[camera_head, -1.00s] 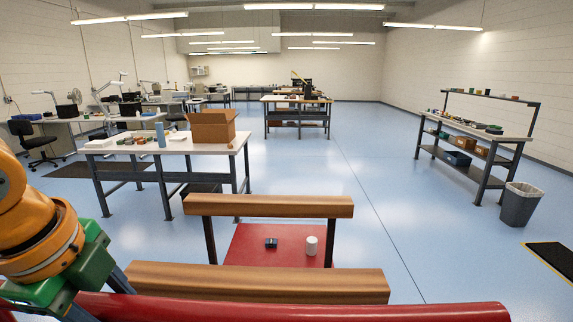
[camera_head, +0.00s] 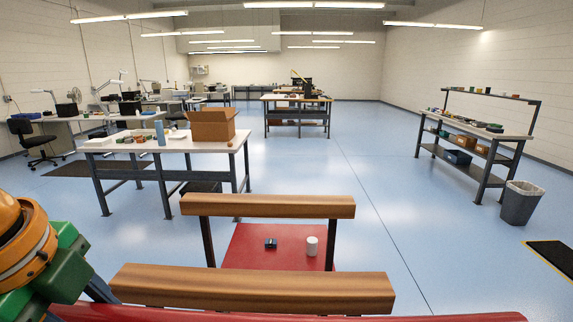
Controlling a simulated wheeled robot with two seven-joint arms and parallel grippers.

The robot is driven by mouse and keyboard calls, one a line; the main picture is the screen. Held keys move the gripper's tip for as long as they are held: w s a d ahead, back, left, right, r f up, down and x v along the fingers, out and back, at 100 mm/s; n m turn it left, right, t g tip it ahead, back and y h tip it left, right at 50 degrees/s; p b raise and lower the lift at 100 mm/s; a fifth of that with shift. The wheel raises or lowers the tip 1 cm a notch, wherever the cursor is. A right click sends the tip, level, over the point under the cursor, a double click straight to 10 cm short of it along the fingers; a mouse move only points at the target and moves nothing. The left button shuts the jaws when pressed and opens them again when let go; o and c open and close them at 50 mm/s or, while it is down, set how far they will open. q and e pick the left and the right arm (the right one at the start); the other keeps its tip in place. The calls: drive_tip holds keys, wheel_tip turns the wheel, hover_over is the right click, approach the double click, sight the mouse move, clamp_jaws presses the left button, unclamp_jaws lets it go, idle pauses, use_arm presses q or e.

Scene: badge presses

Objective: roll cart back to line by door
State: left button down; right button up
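The cart stands directly in front of me, with a red deck (camera_head: 262,240) between two wooden rails on dark posts. The far wooden rail (camera_head: 268,206) and the near wooden rail (camera_head: 250,289) run left to right. A small dark object (camera_head: 270,244) and a white cylinder (camera_head: 312,246) stand on the deck. A red bar crosses the bottom edge of the view. My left arm, orange and green, shows at the lower left, but its gripper is out of view. My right gripper is not in view. Neither the door nor a floor line by it can be identified for certain.
A workbench with a cardboard box (camera_head: 212,125) stands ahead to the left. A shelved bench (camera_head: 474,145) and a grey bin (camera_head: 520,203) stand at the right. A dark yellow-edged mat (camera_head: 553,259) lies at the right edge. Blue floor is clear ahead and right of centre.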

use_arm(q)
drive_tip(key=shift+s+b, duration=0.4)
drive_tip(key=shift+s, duration=0.95)
drive_tip(key=shift+s+a, duration=0.1)
drive_tip(key=shift+s, duration=0.15)
drive_tip(key=shift+c, duration=1.2)
unclamp_jaws()
drive_tip(key=p+v, duration=0.7)
drive_tip(key=v, duration=0.3)
